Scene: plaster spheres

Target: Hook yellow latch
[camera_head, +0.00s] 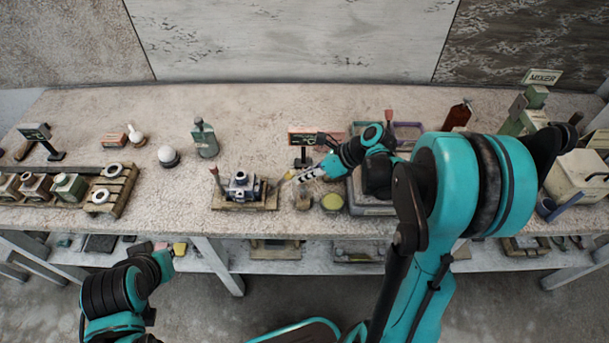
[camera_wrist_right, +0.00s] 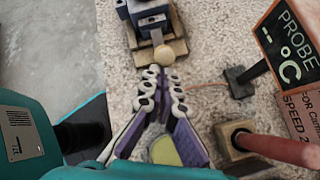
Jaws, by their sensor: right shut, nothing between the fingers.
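A dark blue-grey block fixture (camera_head: 243,187) sits on a wooden base on the bench, left of my right gripper (camera_head: 299,177). In the right wrist view the fixture (camera_wrist_right: 150,18) is at the top, with a short grey bar reaching toward me. A pale yellow round knob (camera_wrist_right: 163,55) is at that bar's near end, apparently the yellow latch. My right gripper (camera_wrist_right: 162,82) is shut and empty, its tips just short of the knob; contact cannot be told. Whether the latch is hooked is not clear. My left arm is low at left; its gripper does not show.
A yellow-topped round container (camera_head: 332,203) stands below the right gripper. A probe sign (camera_wrist_right: 285,45) and a red-handled tool (camera_wrist_right: 280,147) are to its right. A green bottle (camera_head: 205,138) and white ball (camera_head: 168,155) stand farther left, with clear bench between.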

